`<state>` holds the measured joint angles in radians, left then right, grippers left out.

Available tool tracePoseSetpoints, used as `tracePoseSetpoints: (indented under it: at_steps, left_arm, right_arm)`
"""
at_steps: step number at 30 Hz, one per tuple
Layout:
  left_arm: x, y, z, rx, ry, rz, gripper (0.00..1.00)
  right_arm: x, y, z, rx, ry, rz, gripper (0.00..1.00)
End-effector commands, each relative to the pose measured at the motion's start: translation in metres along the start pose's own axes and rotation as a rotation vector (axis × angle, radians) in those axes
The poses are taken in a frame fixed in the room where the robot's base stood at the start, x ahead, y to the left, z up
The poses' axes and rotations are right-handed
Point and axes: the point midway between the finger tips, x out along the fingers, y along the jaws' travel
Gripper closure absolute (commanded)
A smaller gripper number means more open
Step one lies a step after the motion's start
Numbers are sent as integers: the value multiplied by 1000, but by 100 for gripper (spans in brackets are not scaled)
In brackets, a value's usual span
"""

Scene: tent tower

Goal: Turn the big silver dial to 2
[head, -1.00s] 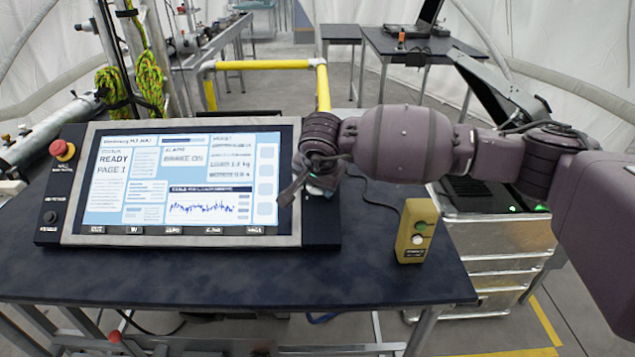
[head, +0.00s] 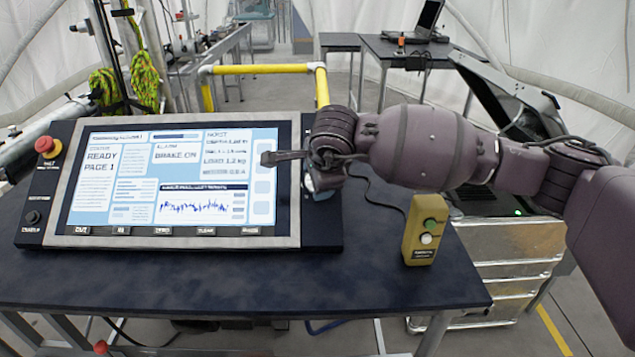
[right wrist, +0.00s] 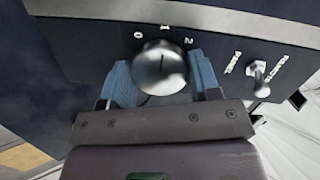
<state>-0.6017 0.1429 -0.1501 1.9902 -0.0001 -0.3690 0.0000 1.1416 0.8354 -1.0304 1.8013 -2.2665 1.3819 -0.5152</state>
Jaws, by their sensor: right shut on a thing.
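The big silver dial (right wrist: 160,68) sits on the dark panel below the printed marks 0, 1 and 2 in the right wrist view. A dark line on its face points up, near the 1. My right gripper (right wrist: 161,76) is shut on the dial, with one light blue finger on each side of it. In the head view my right gripper (head: 321,184) is at the right end of the console (head: 322,232), and my wrist hides the dial there. My left gripper is not in view.
A small toggle switch (right wrist: 259,78) sits right of the dial. A lit screen (head: 170,185) fills most of the console, with a red button (head: 46,146) at its left. A yellow box with buttons (head: 424,230) stands on the table right of the console.

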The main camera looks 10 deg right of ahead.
Motion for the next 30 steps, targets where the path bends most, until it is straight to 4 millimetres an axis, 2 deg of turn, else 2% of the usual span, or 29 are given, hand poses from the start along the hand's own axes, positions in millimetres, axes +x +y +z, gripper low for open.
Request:
tracePoseSetpoints:
  at_steps: [9, 18, 30]
  left_arm:
    - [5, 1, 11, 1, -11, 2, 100]
    - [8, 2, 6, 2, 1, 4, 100]
    - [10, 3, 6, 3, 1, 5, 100]
  right_arm:
    - [1, 2, 0, 296, -13, -46, 67]
    - [1, 2, -1, 536, -24, -85, 67]
    - [0, 1, -1, 705, -31, -113, 67]
